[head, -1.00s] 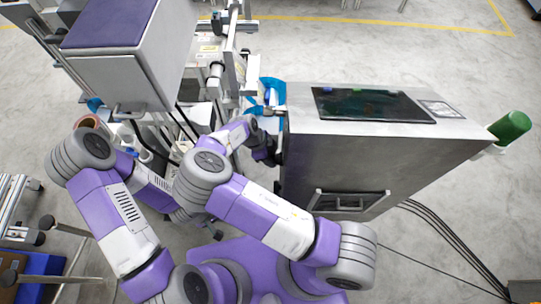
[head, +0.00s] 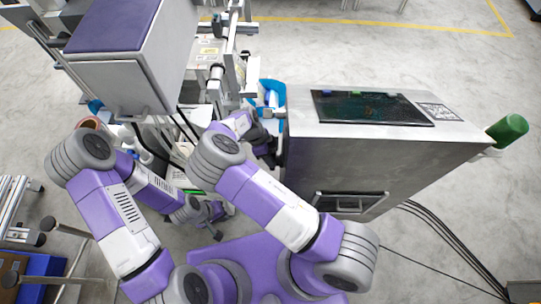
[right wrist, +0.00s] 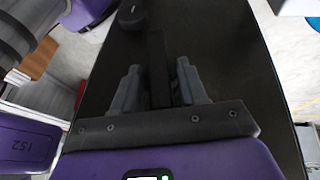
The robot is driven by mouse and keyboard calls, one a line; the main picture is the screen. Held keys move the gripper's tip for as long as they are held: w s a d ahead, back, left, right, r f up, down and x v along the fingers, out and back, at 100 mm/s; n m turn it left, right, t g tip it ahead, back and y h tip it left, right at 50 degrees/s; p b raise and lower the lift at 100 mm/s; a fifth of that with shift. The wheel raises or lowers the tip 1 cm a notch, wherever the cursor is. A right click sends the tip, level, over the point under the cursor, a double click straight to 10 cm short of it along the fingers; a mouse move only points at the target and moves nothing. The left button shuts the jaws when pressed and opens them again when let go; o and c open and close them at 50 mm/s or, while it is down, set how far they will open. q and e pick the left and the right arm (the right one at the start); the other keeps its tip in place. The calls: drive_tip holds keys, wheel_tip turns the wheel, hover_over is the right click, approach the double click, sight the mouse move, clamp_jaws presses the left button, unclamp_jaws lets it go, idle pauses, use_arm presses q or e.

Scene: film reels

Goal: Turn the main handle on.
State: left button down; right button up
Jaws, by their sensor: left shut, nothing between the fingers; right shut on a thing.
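The main handle, a dark upright bar (right wrist: 158,65), shows in the right wrist view against the black side panel of the grey metal cabinet (head: 400,155). My right gripper (right wrist: 160,82) is shut on this bar, with one finger on each side. In the head view my right gripper (head: 270,150) is at the cabinet's left side, and the handle there is hidden by the gripper and arm. My left gripper (head: 216,233) is shut and empty, low at the left and away from the cabinet; it is small and partly hidden.
A dark screen (head: 370,107) is on the cabinet top. A green cylinder (head: 508,130) sticks out at its right end. A machine with a purple-topped box (head: 125,70) crowds the left side. Black cables (head: 440,235) lie on the floor at right. Open floor is beyond the cabinet.

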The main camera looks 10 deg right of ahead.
drive_tip(key=shift+w+d+f+g+y+b, duration=0.15)
drive_tip(key=shift+w+g+y+b, duration=0.25)
drive_tip(key=shift+g, duration=0.6)
drive_tip(key=shift+w+n+g+b, duration=0.15)
drive_tip(key=shift+n+g+b, duration=0.35)
drive_tip(key=shift+g+b, duration=0.75)
drive_tip(key=o, duration=0.7)
